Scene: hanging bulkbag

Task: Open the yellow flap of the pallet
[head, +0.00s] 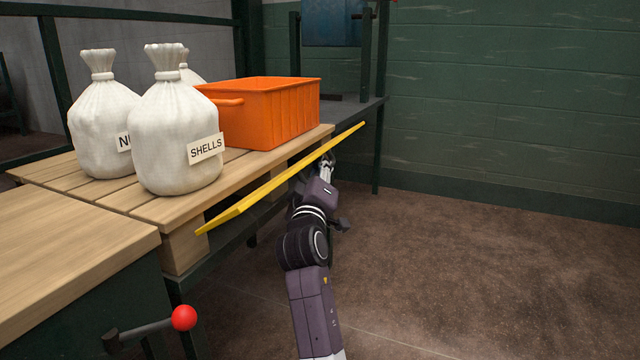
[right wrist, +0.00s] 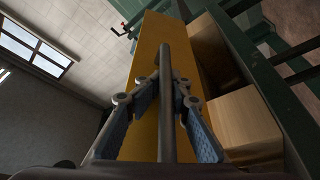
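The yellow flap (head: 285,178) is a long thin panel along the right side of the wooden pallet (head: 150,208), seen nearly edge-on. Its broad yellow face fills the middle of the right wrist view (right wrist: 147,70). My right gripper (head: 326,166) is beside the far half of the flap, on its outer side, close to it. In the right wrist view its blue-padded fingers (right wrist: 166,88) stand on both sides of a grey bar, with gaps showing, and look open. Whether a finger touches the flap cannot be told. My left gripper is out of view.
White sacks (head: 176,135), one labelled SHELLS, and an orange crate (head: 285,112) stand on the pallet. A lever with a red knob (head: 183,318) sticks out at the front. Dark green posts (head: 377,100) stand behind. The brown floor (head: 480,270) at right is clear.

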